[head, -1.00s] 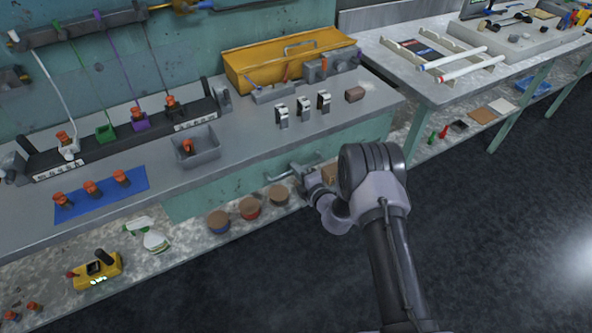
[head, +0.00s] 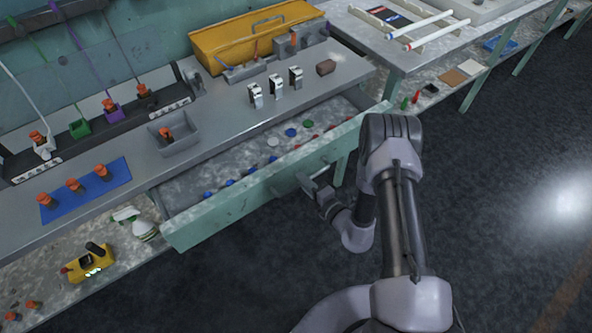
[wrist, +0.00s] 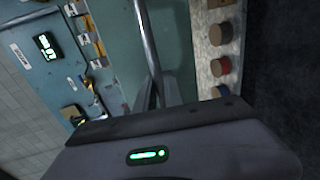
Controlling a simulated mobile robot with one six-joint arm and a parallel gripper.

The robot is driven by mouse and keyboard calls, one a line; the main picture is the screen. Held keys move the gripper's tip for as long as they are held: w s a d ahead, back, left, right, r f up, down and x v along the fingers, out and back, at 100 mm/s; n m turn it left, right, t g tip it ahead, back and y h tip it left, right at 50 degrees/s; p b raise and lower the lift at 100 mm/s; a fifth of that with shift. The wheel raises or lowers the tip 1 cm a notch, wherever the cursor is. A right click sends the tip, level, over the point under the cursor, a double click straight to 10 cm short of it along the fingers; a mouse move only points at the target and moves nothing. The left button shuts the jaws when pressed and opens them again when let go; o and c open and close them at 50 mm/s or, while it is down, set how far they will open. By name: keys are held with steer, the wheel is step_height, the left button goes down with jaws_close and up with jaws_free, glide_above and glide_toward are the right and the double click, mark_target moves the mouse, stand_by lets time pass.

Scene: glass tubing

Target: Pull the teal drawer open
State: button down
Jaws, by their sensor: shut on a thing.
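The teal drawer (head: 222,215) under the grey workbench stands pulled out, with its inside showing in the head view. Small blue, green, white and red pieces lie on its floor. My gripper (head: 310,184) is at the front of the drawer, on its right part, shut on the metal bar handle. In the wrist view the handle (wrist: 148,40) runs up from between the fingers of my gripper (wrist: 155,95), beside the teal front. The fingertips are small and partly hidden in the head view.
On the benchtop are a yellow toolbox (head: 250,38), a blue mat (head: 88,190) with orange-capped pieces, and a grey bin (head: 172,136). A yellow device (head: 90,262) and a spray bottle (head: 137,222) sit on the lower shelf. Dark floor at right is clear.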

steer(key=shift+s+d, duration=0.3)
steer(key=shift+s, duration=0.15)
steer(key=c, duration=1.5)
jaws_free()
steer(key=shift+o, duration=0.2)
